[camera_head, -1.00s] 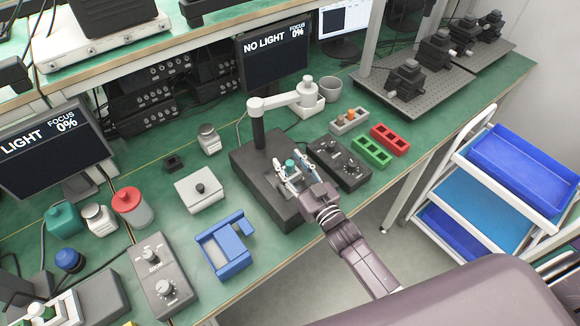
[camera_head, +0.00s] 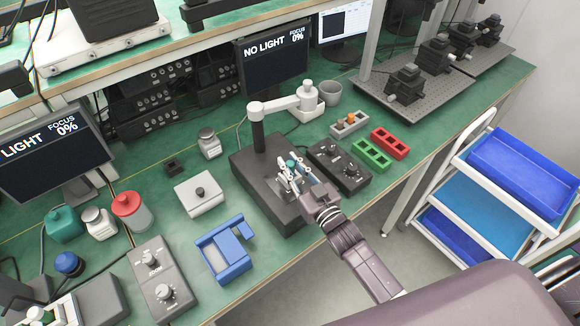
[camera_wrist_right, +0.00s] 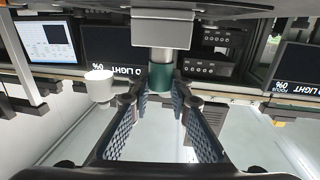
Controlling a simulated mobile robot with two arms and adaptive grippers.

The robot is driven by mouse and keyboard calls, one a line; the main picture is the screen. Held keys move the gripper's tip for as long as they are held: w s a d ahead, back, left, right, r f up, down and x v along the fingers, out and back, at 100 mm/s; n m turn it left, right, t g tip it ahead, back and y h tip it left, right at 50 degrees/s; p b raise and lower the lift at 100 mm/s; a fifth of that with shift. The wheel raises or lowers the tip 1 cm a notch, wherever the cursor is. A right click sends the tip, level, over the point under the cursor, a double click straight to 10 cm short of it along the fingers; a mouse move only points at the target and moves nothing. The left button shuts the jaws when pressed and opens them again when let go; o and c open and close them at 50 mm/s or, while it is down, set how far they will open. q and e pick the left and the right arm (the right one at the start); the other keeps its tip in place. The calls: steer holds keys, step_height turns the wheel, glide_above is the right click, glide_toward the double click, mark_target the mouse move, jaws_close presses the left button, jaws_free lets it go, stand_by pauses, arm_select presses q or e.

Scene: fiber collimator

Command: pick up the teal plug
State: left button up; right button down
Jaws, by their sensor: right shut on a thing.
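The teal plug (camera_head: 291,160) is at the black block station (camera_head: 262,190) in the middle of the bench. In the right wrist view, which is upside down, the teal plug (camera_wrist_right: 161,78) lies between my fingertips, in line with a silver cylinder (camera_wrist_right: 162,54) and a grey block (camera_wrist_right: 162,28). My right gripper (camera_head: 291,173) reaches in from the lower right and is shut on the plug; its fingers also show in the right wrist view (camera_wrist_right: 161,90). Whether the plug is clear of the cylinder I cannot tell. My left gripper is not in view.
A black knob box (camera_head: 338,164), a green tray (camera_head: 371,154) and a red tray (camera_head: 390,142) stand to the right. A blue holder (camera_head: 224,250) and a white box (camera_head: 198,193) stand left.

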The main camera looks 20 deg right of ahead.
mark_target(290, 163)
step_height(290, 163, up, 19)
steer(key=shift+f+b, duration=0.15)
steer(key=shift+b, duration=0.2)
